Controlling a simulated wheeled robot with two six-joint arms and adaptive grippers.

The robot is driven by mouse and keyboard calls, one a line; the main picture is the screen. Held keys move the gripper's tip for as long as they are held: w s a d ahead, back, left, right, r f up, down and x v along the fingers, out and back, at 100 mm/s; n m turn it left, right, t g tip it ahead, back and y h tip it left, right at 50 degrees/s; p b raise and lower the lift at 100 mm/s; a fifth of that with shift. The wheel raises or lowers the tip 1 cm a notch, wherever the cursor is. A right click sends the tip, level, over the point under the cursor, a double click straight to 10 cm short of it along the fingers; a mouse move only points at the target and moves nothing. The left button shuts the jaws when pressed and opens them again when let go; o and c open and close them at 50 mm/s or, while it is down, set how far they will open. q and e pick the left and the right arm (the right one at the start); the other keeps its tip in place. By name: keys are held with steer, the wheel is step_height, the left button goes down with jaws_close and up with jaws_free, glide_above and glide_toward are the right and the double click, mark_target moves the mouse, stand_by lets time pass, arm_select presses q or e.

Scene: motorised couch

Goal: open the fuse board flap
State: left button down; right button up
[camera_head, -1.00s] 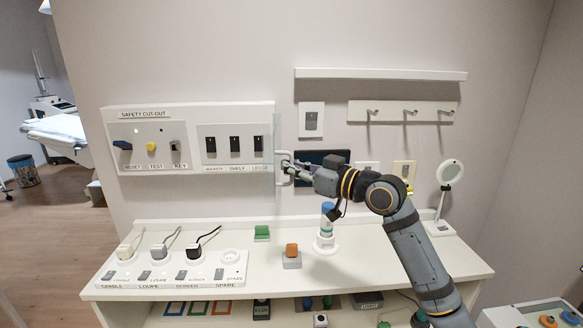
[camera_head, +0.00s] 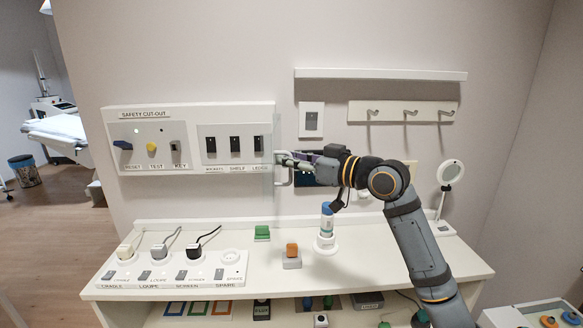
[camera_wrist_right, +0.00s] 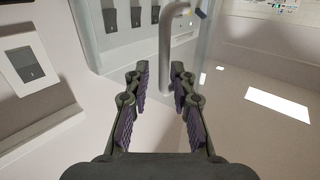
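The fuse board (camera_head: 222,146) is on the wall at the right end of the white safety panel, with three dark switches. Its clear flap (camera_head: 275,185) shows as a narrow, nearly edge-on strip at the board's right side, standing out from the wall. The flap's pale handle (camera_head: 284,181) is at that strip. My right gripper (camera_head: 283,158) is at the handle. In the right wrist view the gripper (camera_wrist_right: 160,78) is open, with the handle bar (camera_wrist_right: 167,55) ahead of and partly between its fingertips, a gap visible. My left gripper is not in view.
A white counter (camera_head: 370,262) runs below, with a socket strip (camera_head: 170,272), a green block (camera_head: 262,233), an orange-topped block (camera_head: 292,255) and a blue-capped bottle (camera_head: 327,222). A hook rail (camera_head: 405,112) and a wall switch (camera_head: 311,120) are right of the board.

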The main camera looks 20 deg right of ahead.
step_height(320, 180, up, 8)
steer(key=shift+w, duration=0.3)
step_height(320, 180, down, 7)
steer(key=g+h, duration=0.1)
steer(key=g, duration=0.1)
steer(key=s+d+b, duration=0.4)
steer(key=d+b, duration=0.1)
steer(key=d, duration=0.6)
steer(key=shift+d+g, duration=0.3)
steer(key=shift+d, duration=0.1)
steer(key=shift+w, duration=0.1)
